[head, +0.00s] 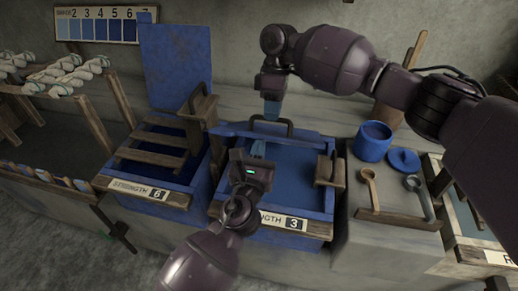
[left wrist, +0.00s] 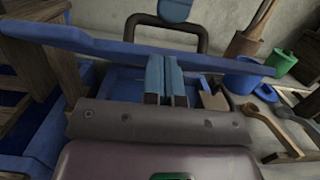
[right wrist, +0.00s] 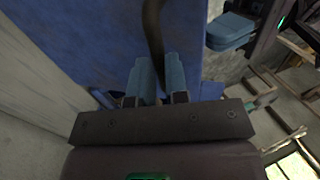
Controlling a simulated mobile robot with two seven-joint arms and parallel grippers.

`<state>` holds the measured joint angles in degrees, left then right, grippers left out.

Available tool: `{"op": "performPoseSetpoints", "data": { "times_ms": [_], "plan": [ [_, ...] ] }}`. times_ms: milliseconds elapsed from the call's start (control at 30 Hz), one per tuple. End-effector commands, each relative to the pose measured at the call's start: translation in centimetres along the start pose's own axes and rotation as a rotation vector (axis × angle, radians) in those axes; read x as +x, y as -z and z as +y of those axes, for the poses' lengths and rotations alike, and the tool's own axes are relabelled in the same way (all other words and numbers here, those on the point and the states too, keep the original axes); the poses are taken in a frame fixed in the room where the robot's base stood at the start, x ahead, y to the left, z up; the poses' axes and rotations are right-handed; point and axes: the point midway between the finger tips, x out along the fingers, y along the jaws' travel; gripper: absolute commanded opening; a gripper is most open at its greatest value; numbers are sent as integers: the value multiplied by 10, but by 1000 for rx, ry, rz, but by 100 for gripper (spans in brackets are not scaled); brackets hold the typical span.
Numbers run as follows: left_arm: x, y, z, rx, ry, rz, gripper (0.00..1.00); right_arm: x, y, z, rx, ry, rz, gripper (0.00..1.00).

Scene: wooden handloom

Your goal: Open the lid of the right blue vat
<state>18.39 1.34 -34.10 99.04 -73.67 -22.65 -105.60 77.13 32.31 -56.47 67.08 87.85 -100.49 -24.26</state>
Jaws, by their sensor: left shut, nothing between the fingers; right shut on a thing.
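The right blue vat (head: 228,207), marked strength 3, stands at the centre of the head view. Its blue lid (head: 232,131) is raised off the vat and shows almost edge-on; it crosses the left wrist view (left wrist: 90,45) as a long blue bar. Its dark handle (head: 288,127) is between the fingers of my right gripper (head: 271,108); the handle also shows in the right wrist view (right wrist: 153,25). My left gripper (head: 258,150) is shut and empty over the vat's opening, by the lid's edge. I cannot tell whether its fingertips touch the lid.
The left vat (head: 200,185), marked strength 6, has its lid (head: 175,65) upright and wooden slats across it. A blue pot (head: 371,148), a small round blue lid (head: 404,160) and ladles (head: 372,190) sit on the grey block at right. The wall is close behind.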

Motion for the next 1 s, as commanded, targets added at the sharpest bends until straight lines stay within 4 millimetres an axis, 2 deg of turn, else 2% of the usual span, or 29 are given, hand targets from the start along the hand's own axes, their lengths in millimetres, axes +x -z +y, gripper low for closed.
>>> {"op": "performPoseSetpoints", "data": {
  "times_ms": [33,233,567,600,733,1000],
  "plan": [
    [1,3,0,-1,0,3,0,10,-6,9,18,-6,-6,0],
    [11,-9,0,-1,1,3,0,10,-6,9,17,-6,-6,0],
    [14,-13,0,-2,0,-1,0,11,-4,8,15,-5,-6,0],
    [14,-13,0,-2,0,-1,0,11,-4,8,15,-4,-6,19],
    [14,-12,0,-2,-1,1,0,10,-3,7,12,-4,-5,39],
    [13,-13,0,-1,0,2,0,3,-2,4,8,-7,-2,40]
  ]
}}
